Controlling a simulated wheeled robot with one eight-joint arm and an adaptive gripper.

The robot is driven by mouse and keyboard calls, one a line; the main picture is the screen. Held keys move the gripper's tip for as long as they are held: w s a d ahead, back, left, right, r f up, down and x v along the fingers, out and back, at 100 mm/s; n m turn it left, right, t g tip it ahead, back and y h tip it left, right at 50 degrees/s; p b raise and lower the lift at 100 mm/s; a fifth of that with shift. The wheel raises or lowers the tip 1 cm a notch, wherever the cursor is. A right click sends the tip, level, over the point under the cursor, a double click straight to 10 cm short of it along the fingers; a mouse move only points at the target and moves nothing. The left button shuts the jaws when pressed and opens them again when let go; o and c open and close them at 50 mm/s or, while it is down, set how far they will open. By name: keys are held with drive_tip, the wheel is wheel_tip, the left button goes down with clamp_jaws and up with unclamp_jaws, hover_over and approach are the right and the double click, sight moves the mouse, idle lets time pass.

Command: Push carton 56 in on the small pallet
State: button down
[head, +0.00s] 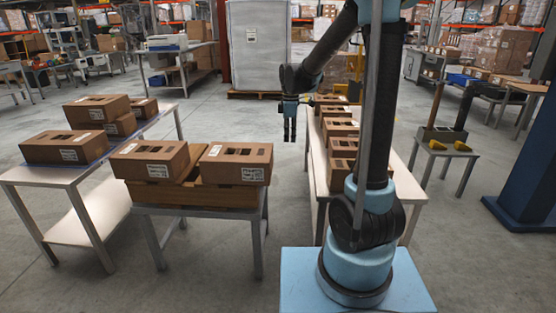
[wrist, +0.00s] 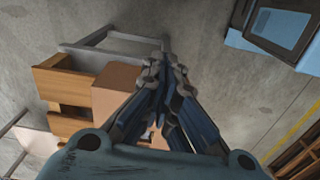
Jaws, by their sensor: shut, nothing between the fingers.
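The small pallet (head: 190,197) is a low wooden one on a small grey table. Two brown slotted cartons with white labels lie on it, a left carton (head: 150,160) and a right carton (head: 237,164). The left one appears to stick out past the pallet's left edge. The label numbers are too small to read, so I cannot tell which is carton 56. My gripper (head: 290,136) is shut and empty, fingers down, right of and beyond the pallet, apart from the cartons. In the wrist view the fingers (wrist: 160,66) show beside a plain brown carton face (wrist: 112,92).
A left table (head: 90,172) bears several cartons. A long table (head: 318,175) at right holds a row of cartons close to my gripper. A small stand (head: 446,152) with yellow-ended items is farther right. Bare floor (head: 240,118) lies behind the pallet.

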sight(264, 152)
drive_tip(key=a+f, duration=0.4)
drive_tip(key=f, duration=0.6)
drive_tip(key=shift+w+a+f, duration=0.25)
drive_tip(key=shift+w+a, duration=0.15)
drive_tip(key=shift+w, duration=0.05)
drive_tip(key=a, duration=0.6)
drive_tip(key=shift+w+a, duration=0.1)
drive_tip(key=shift+a, duration=0.05)
idle(0.4)
